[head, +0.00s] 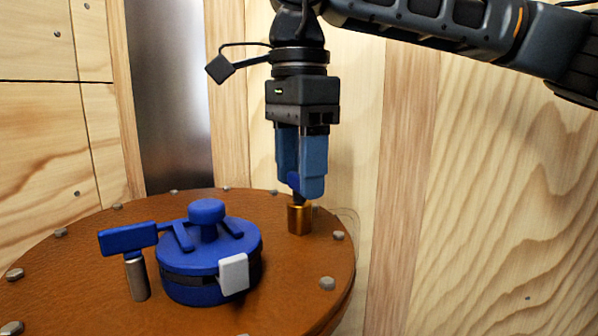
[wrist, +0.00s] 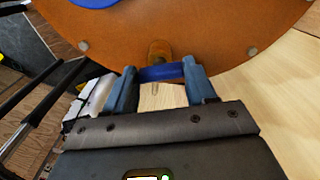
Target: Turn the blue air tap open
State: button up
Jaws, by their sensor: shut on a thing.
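The blue air tap has a small blue handle (head: 294,182) on top of a brass fitting (head: 299,219) near the right rim of a round brown lid. My gripper (head: 304,192) points straight down over the fitting and is shut on the blue handle. In the wrist view the handle (wrist: 160,73) spans the gap between the two blue-grey fingers of my gripper (wrist: 161,80). The brass fitting (wrist: 158,49) shows just beyond it. In the head view the fingers hide most of the handle, so its exact angle is hard to tell.
The brown lid (head: 80,240) has bolts around its rim. A blue round housing (head: 205,255) with a knob and white tag (head: 234,274) stands left of the tap. A blue lever (head: 128,238) on a metal post is further left. Wooden walls (head: 480,180) stand close behind and right.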

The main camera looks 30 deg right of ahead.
jog(key=shift+n, duration=0.7)
jog(key=o, duration=1)
jog(key=shift+o, duration=0.2)
jog(key=shift+r, duration=0.1)
notch_tip(320, 180, up, 8)
jog(key=shift+f, duration=0.15)
